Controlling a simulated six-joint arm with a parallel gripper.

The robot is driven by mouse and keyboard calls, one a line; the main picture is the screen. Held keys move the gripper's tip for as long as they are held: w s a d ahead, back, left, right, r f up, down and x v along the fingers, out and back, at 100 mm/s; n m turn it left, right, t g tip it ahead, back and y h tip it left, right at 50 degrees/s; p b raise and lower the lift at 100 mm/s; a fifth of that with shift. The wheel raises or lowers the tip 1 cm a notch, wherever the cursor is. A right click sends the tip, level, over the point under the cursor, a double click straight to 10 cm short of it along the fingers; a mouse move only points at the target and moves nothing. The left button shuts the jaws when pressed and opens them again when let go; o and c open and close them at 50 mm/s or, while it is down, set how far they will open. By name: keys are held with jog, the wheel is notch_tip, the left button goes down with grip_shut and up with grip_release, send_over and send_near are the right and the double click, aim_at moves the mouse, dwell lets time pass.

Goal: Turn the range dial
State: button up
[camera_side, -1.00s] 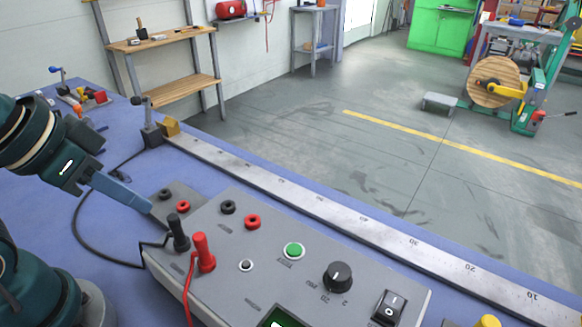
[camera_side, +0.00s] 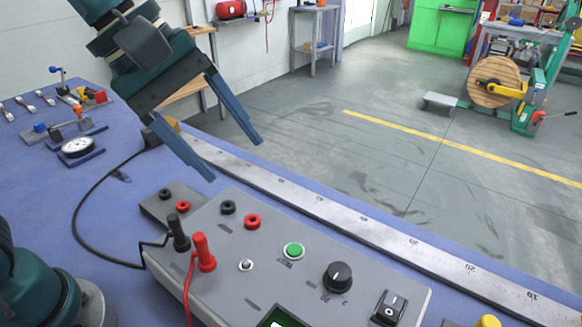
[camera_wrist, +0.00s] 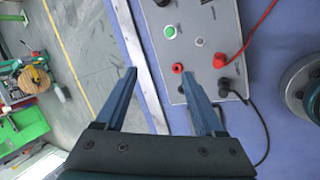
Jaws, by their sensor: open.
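The range dial (camera_side: 338,276) is a black round knob with a light pointer mark. It sits on the grey instrument box (camera_side: 205,292), between the green button (camera_side: 293,251) and the black rocker switch (camera_side: 390,307). My gripper (camera_side: 236,160) is open and empty, with two long blue fingers. It hangs above the far left end of the box, up and left of the dial and well apart from it. In the wrist view my gripper (camera_wrist: 158,72) shows its fingers spread, with the green button (camera_wrist: 170,32) beyond them. A dark knob at that view's top edge is cut off.
Red plug (camera_side: 203,253) and black plug (camera_side: 178,233) stand up from the box's left side with trailing leads. A steel ruler (camera_side: 330,208) runs along the bench behind the box. A dial gauge (camera_side: 77,147) lies at the left. Air above the dial is clear.

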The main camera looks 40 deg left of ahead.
jog(key=w+d+f+n+g+h, duration=0.1)
jog(key=w+d+n, duration=0.15)
jog(key=d, duration=0.25)
jog(key=g, duration=0.2)
send_near(340, 272)
notch_tip(340, 272, up, 2)
jog(key=w+a, duration=0.2)
jog(key=shift+g, duration=0.8)
jog(key=x, duration=0.6)
jog(key=d+x, duration=0.1)
jog(key=x, duration=0.3)
jog(key=shift+s+r, duration=0.2)
jog(key=shift+s, duration=0.1)
jog(key=shift+d+f, duration=0.25)
jog(key=shift+f, duration=0.3)
grip_shut()
